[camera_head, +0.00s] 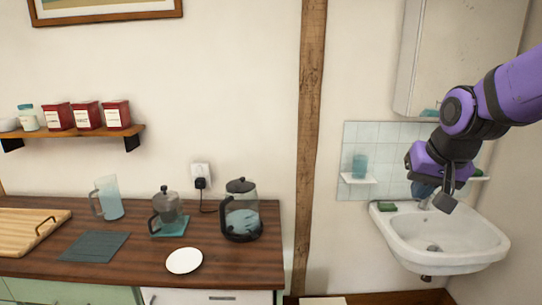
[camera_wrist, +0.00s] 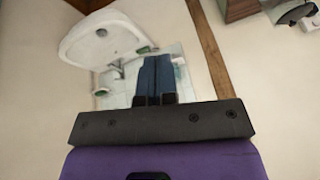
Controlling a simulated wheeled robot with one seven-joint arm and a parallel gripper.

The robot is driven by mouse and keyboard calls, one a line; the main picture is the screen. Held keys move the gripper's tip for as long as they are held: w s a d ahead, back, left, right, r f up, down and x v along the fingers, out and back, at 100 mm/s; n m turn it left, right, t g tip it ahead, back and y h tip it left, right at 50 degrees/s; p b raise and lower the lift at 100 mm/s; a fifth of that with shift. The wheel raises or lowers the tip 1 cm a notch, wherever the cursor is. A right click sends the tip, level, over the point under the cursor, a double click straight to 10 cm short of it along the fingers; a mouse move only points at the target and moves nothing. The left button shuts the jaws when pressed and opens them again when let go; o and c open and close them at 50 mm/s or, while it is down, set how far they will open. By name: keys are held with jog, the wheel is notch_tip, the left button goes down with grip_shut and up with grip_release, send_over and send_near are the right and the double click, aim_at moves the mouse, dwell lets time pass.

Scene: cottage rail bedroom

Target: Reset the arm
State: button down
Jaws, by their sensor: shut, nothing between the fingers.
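My purple arm reaches in from the right in the head view. My gripper (camera_head: 432,196) hangs in the air in front of the tiled wall and above the back of the white sink (camera_head: 447,245). In the wrist view my gripper (camera_wrist: 155,62) has its two dark blue fingers together with nothing between them. The sink (camera_wrist: 97,42) shows to the left of the fingers there, and the wall tiles show behind them.
A wall cabinet (camera_head: 440,60) hangs above the sink. A wooden post (camera_head: 309,130) stands between counter and sink.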

jog(key=s+d+r+n, duration=0.1)
jog(key=s+r, duration=0.3)
jog(key=s, duration=1.3)
jog(key=shift+s+d+r+n, duration=0.15)
jog(key=shift+r+n, duration=0.05)
jog(key=shift+n, duration=0.7)
